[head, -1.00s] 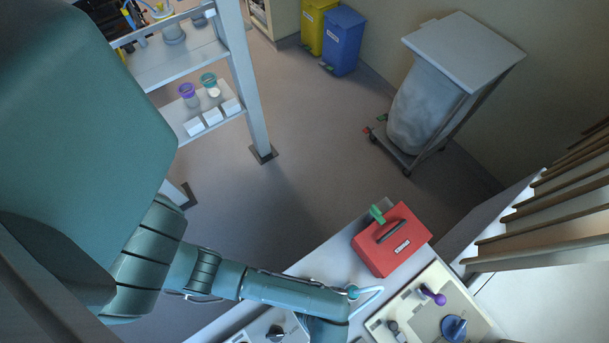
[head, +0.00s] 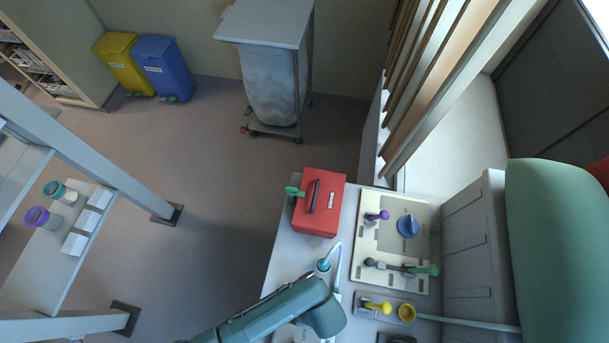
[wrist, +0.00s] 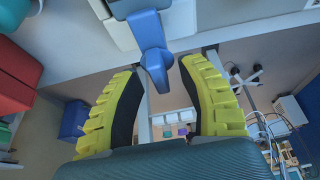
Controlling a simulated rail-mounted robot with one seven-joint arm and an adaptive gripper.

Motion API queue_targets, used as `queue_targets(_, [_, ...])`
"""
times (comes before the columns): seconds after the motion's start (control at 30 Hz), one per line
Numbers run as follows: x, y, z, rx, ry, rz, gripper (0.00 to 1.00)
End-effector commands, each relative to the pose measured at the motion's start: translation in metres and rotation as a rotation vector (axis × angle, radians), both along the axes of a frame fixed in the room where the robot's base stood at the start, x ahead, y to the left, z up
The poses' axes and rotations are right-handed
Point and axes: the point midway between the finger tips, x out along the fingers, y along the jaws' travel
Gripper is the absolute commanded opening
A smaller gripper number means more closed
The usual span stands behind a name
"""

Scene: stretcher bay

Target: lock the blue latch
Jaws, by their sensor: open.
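The blue latch (wrist: 152,50) shows in the wrist view as a blue lever on a pale housing (wrist: 118,32). Its narrow end points down the picture, toward my gripper. My gripper (wrist: 161,70) is open, with one yellow, dark-padded finger on each side of the lever's end. I see no clear contact, and the jaws are not shut on it. In the head view my gripper and this latch cannot be made out; my arm runs along the bottom edge.
In the head view a red box (head: 322,225) with a green lever stands on the counter. Beside it is a cream panel (head: 372,238) with a blue knob (head: 408,226), and purple and green handles. A yellow-handled fitting (head: 378,307) is below. Open floor lies left.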

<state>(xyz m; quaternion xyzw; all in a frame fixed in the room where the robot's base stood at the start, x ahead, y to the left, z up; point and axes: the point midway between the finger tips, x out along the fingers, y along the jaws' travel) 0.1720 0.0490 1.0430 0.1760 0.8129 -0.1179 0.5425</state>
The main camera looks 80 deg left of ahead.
Motion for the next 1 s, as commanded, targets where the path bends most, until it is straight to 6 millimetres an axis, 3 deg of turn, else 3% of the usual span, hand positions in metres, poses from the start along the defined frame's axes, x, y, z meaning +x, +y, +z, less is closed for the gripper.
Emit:
queue_targets(0.3, [0.023, -0.010, 0.058, 0.001, -0.004, -0.002, 0.40])
queue_targets(0.5, [0.031, -0.014, 0.081, 0.000, -0.001, -0.001, 0.40])
queue_targets(1.0, [0.041, -0.019, 0.108, 0.000, 0.001, 0.000, 0.40])
